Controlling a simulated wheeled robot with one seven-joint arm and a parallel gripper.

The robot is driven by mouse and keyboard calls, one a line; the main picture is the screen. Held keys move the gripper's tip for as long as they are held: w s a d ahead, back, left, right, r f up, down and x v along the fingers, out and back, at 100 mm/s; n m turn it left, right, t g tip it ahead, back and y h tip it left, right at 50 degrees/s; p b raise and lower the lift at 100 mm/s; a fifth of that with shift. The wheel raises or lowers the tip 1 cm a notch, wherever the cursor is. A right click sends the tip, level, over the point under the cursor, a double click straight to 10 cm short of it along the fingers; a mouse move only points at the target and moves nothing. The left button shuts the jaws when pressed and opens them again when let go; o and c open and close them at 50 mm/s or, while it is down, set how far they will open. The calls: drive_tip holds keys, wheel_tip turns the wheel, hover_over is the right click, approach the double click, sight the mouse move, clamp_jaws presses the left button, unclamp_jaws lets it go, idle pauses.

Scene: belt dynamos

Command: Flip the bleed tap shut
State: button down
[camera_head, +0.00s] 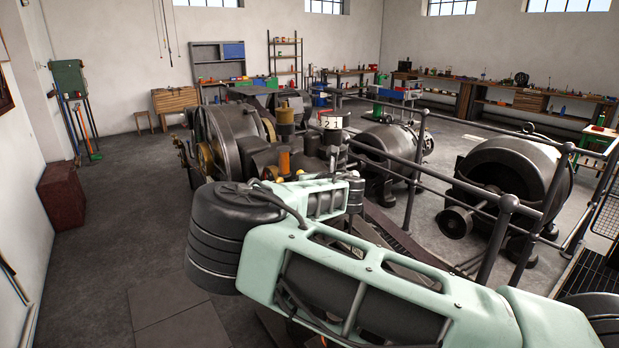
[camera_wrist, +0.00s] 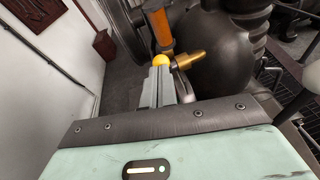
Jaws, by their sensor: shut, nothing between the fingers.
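In the wrist view my gripper (camera_wrist: 160,72) has its two grey fingers together, with nothing between them. A yellow ball knob (camera_wrist: 162,61) shows right at the fingertips; I cannot tell whether they touch it. A brass tap body (camera_wrist: 189,59) points right beside the knob, against the dark machine. I take the knob and brass body to be the bleed tap; its lever is mostly hidden behind the fingers. An orange cylinder (camera_wrist: 158,30) stands just beyond; it also shows in the head view (camera_head: 284,162). In the head view my arm hides the fingertips.
A dark engine (camera_head: 224,136) stands beyond my arm. Dark railings (camera_head: 416,172) and a large drum-shaped machine (camera_head: 510,175) are at the right. A red-brown box (camera_head: 61,195) stands by the left wall. The floor (camera_head: 120,220) at left is clear.

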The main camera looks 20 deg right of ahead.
drive_tip(key=shift+g, duration=0.8)
drive_tip(key=shift+w+a+r, duration=0.25)
drive_tip(key=shift+w+r, duration=0.65)
drive_tip(key=shift+w, duration=0.3)
drive_tip(key=shift+w+a+r, duration=0.25)
drive_tip(key=shift+w+r, duration=0.6)
drive_tip(key=shift+w, duration=0.35)
drive_tip(key=shift+w+r, duration=0.15)
